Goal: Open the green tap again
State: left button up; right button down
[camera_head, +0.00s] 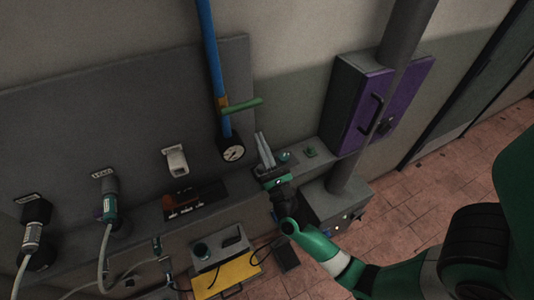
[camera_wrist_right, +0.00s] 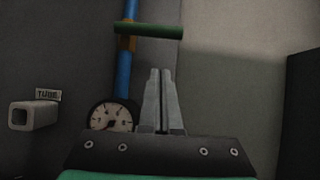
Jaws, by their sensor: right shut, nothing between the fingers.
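The green tap (camera_head: 242,106) is a bar handle on a blue pipe (camera_head: 213,70) on the wall, set across the pipe with its longer part to the right. It also shows in the right wrist view (camera_wrist_right: 150,31), above my fingertips. A round white-faced gauge (camera_head: 232,153) sits at the pipe's lower end. My right gripper (camera_head: 262,138) is shut and empty, pointing up just below and right of the tap, apart from it. In the right wrist view its closed fingers (camera_wrist_right: 160,72) stand right of the gauge. My left gripper is not in view.
A grey box with a purple door (camera_head: 358,108) is on the wall to the right. A shelf with a red and black device (camera_head: 184,203) runs below the pipe. A square grey spout (camera_head: 175,160) and two hose connectors are to the left. A yellow panel (camera_head: 228,275) is below.

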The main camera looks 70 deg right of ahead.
aim_at(241, 107)
notch_tip(241, 107, up, 5)
jog(key=w+d+p, duration=0.2)
jog(key=p, duration=0.1)
jog(key=shift+w+r, duration=0.15)
jog(key=shift+r, duration=0.05)
jog(key=shift+w, duration=0.1)
